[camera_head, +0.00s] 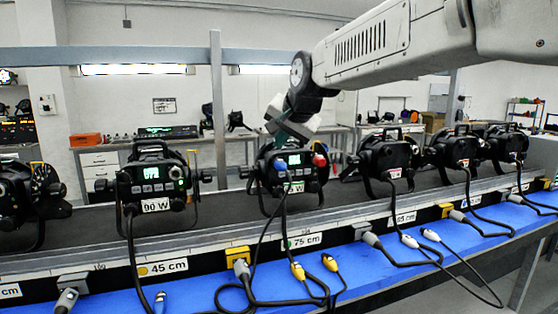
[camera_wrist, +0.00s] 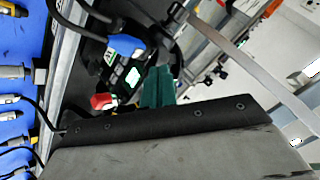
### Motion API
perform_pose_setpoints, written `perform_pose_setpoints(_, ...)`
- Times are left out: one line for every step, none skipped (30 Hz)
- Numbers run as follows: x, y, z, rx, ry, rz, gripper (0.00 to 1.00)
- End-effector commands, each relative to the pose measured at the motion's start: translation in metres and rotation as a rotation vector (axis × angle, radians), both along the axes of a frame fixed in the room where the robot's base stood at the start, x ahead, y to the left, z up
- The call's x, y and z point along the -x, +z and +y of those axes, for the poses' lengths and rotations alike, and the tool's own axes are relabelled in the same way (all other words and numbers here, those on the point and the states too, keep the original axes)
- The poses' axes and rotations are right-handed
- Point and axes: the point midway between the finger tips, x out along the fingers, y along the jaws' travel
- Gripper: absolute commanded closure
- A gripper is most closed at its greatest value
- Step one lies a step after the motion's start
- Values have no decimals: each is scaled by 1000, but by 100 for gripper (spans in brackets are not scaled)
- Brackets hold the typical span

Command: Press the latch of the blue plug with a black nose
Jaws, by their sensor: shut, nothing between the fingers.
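A blue plug (camera_head: 281,165) sits at the back panel of the middle par can (camera_head: 290,182), with a dark cable hanging below it. In the wrist view the blue plug (camera_wrist: 127,44) is beside the lit display. I cannot make out its latch, and its nose is not clearly visible. My gripper (camera_head: 282,138) is just above the middle par can, near the blue plug. In the wrist view the green fingers of my gripper (camera_wrist: 157,86) are shut and empty, below and right of the plug. I cannot tell whether they touch anything.
A red connector (camera_head: 319,161) is right of the blue plug on the same lamp. Other par cans stand on both sides, including one marked 90 W (camera_head: 153,182). Several loose cable plugs lie along the blue mat (camera_head: 205,287) in front.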

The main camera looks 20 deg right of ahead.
Motion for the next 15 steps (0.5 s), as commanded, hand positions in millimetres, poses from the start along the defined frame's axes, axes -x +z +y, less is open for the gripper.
perform_pose_setpoints(0, 6, 0, 0, -1, -2, 100)
perform_pose_setpoints(0, 9, 0, 0, 0, -1, 100)
perform_pose_setpoints(0, 13, 0, 0, -1, -2, 100)
perform_pose_setpoints(0, 16, 0, 0, -1, -2, 100)
perform_pose_setpoints(0, 19, 0, 0, -1, -2, 100)
perform_pose_setpoints(0, 23, 0, 0, 0, -1, 100)
perform_pose_setpoints(0, 26, 0, 0, 0, -1, 100)
perform_pose_setpoints(0, 29, 0, 0, -1, -2, 100)
perform_pose_setpoints(0, 32, 0, 0, 0, -1, 100)
perform_pose_setpoints(0, 35, 0, 0, 0, -1, 100)
perform_pose_setpoints(0, 36, 0, 0, -1, -1, 100)
perform_pose_setpoints(0, 38, 0, 0, -1, -1, 100)
perform_pose_setpoints(0, 39, 0, 0, -1, -1, 100)
perform_pose_setpoints(0, 40, 0, 0, -1, -1, 100)
perform_pose_setpoints(0, 40, 0, 0, -1, -1, 100)
